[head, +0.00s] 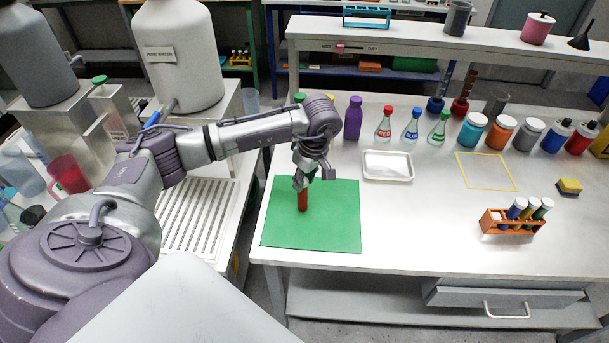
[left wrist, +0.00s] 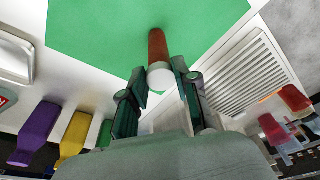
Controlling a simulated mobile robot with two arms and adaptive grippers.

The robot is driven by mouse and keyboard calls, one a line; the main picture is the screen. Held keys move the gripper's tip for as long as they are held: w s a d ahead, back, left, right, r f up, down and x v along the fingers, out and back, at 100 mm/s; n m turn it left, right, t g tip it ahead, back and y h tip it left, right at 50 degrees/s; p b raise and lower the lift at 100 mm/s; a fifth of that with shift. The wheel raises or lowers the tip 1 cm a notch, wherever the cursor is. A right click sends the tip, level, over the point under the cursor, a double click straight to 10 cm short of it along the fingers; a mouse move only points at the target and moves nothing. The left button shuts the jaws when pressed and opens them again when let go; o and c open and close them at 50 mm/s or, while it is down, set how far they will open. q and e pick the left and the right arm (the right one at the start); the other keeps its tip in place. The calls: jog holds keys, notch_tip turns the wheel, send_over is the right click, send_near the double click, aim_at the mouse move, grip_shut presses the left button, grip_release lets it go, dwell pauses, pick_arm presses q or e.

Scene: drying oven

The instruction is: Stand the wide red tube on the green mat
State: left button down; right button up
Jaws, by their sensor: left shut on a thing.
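The red tube (head: 303,202) is upright over the green mat (head: 338,228), with its lower end at or just above the mat's middle; I cannot tell whether it touches. My left gripper (head: 304,183) is shut on the tube's upper part from above. In the left wrist view, the tube (left wrist: 157,47) runs away from the camera towards the mat (left wrist: 90,38), with its pale top end between the two fingers (left wrist: 163,88). The fingers hide part of the tube's top in the head view. My right gripper is in neither view.
Behind the mat stand a purple bottle (head: 353,120) and several flasks and jars. A white tray (head: 388,166) lies to the mat's right. Farther right are a yellow outline (head: 487,171), an orange rack (head: 513,223) with tubes and a sponge (head: 569,187). The mat around the tube is clear.

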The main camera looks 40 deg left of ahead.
pick_arm(q)
jog(key=shift+f, duration=0.1)
jog(key=shift+f, duration=0.1)
jog(key=c, duration=1)
grip_release()
jog(key=shift+o, duration=0.7)
jog(key=shift+r, duration=0.3)
jog(key=b+v, duration=0.3)
jog(key=v, duration=0.8)
jog(key=shift+r, duration=0.35)
